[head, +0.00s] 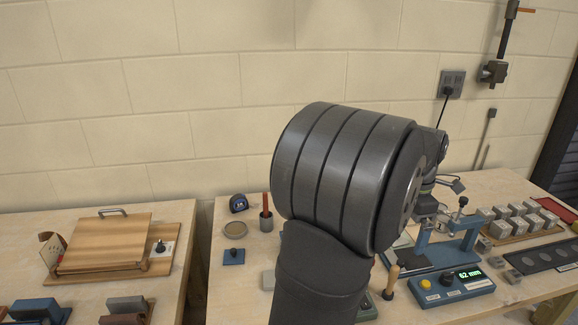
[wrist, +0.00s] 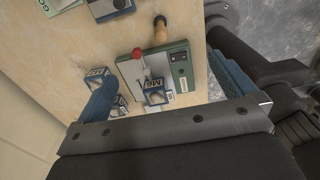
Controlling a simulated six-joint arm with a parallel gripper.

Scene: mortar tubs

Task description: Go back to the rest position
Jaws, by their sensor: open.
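My gripper (wrist: 165,75) shows in the wrist view as two blue fingers spread wide apart. It is open, with nothing held between the fingers. Below the gap, on the bench, is a green-based device (wrist: 130,70) with a red-knobbed lever. A small block labelled M6 (wrist: 156,90) sits on or beside its front. Other small labelled pieces (wrist: 97,72) lie near the left finger, which partly hides them. In the head view my dark arm link fills the middle, and the gripper cannot be made out clearly behind it.
The right bench holds a blue device with a lit display (head: 468,278), several grey cubes (head: 515,217) and a dark slotted tray (head: 545,257). A wooden-handled tool (head: 390,283) stands beside my arm. The left bench bears a wooden box (head: 105,240). A gap separates the benches.

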